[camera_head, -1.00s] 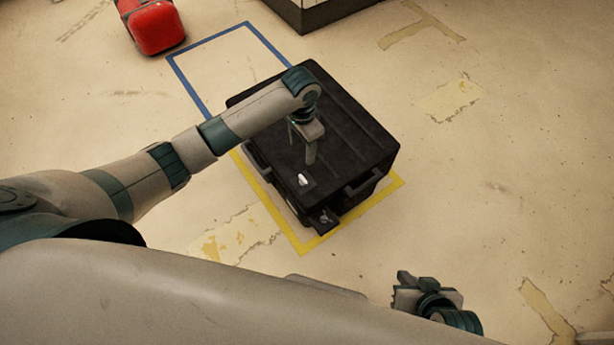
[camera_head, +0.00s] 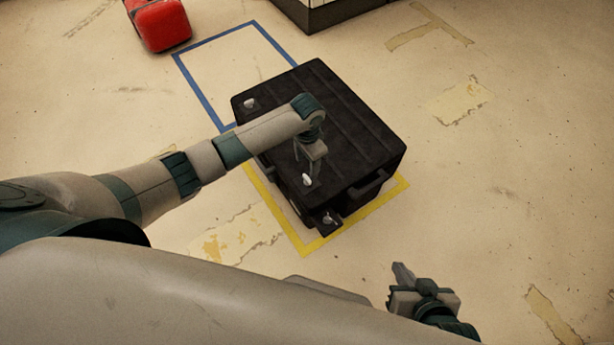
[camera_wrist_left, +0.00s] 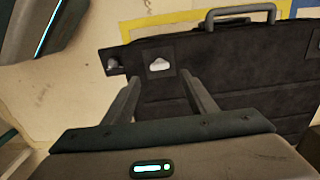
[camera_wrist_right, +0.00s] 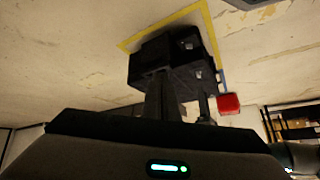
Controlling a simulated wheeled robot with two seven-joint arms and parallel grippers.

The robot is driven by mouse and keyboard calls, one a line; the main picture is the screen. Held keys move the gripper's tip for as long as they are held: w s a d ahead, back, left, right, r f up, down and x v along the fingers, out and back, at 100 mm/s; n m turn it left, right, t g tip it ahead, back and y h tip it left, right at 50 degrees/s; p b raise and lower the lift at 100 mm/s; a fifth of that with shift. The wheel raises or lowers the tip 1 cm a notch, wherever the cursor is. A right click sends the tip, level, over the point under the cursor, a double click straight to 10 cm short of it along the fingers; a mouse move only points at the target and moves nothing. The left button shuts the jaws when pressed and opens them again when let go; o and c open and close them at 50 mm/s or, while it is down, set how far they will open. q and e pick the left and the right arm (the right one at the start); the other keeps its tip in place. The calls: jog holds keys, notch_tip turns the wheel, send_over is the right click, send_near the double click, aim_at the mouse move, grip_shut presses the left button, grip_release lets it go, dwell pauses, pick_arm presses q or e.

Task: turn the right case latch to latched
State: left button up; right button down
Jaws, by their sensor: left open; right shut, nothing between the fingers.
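The black case (camera_head: 345,115) stands on the floor. The right case latch (camera_head: 307,180), a small white knob, sits on the lid near its front corner. It also shows in the left wrist view (camera_wrist_left: 160,65), lying just beyond and between the open fingertips. My left gripper (camera_head: 308,171) is open, pointing down at this latch; contact cannot be told. Another white latch (camera_head: 250,103) is at the lid's far left corner. My right gripper (camera_head: 399,276) is shut and empty, away from the case at the lower right.
A small bracket with a pale knob (camera_head: 328,219) sticks out from the case's front corner. A handle (camera_head: 368,185) is on its near right side. Yellow tape (camera_head: 272,208) borders the case; a blue outline (camera_head: 197,86) lies behind. A red case (camera_head: 160,24) stands far left. Floor right is clear.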

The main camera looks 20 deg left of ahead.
aim_at(307, 178)
pick_arm(q)
notch_tip(307, 178, down, 7)
jog(key=shift+f+b, duration=0.15)
jog(key=shift+b, duration=0.75)
jog(key=shift+f, duration=0.35)
pick_arm(e)
jog(key=w+a+r+t+y, duration=0.1)
jog(key=w+a+r+t, duration=0.1)
jog(key=w+r+t, duration=0.1)
jog(key=shift+w+a+r+t, duration=0.3)
jog(key=shift+w+a+r, duration=0.1)
jog(key=shift+w, duration=0.15)
pick_arm(q)
jog(key=c, duration=1.1)
pick_arm(e)
jog(key=shift+f, duration=0.1)
